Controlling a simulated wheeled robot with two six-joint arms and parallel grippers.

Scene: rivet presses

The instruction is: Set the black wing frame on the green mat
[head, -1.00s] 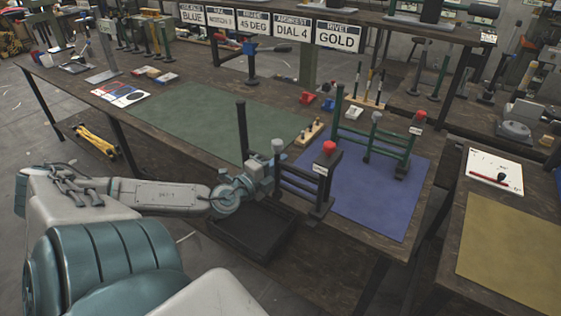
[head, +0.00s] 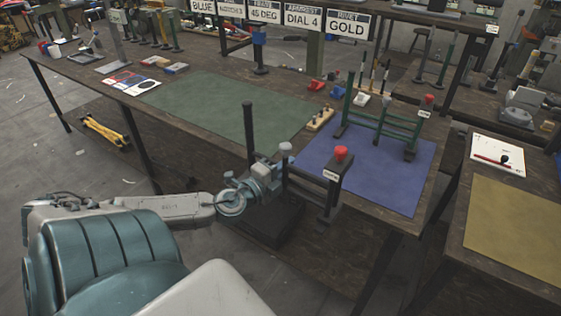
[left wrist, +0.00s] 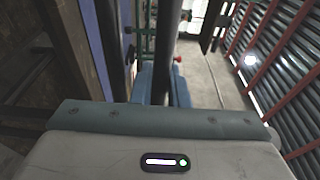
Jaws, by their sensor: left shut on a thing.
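The black wing frame (head: 334,190) has dark posts, rails, a red knob, a grey knob and a small white label. My left gripper (head: 272,174) is shut on it, and the frame is upright. It appears in front of the table's near edge, its upper part overlapping the blue mat's left corner in the head view. In the left wrist view a dark post of the frame (left wrist: 163,45) rises between the blue-grey fingers (left wrist: 163,88). The green mat (head: 232,110) lies flat and bare on the table, beyond and left of the gripper. My right gripper is out of view.
A green frame (head: 384,123) stands on the blue mat (head: 395,182). A wooden block with pegs (head: 320,119) sits between the mats. A dark tray (head: 262,228) is below my gripper. A yellow mat (head: 515,225) lies on the right table.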

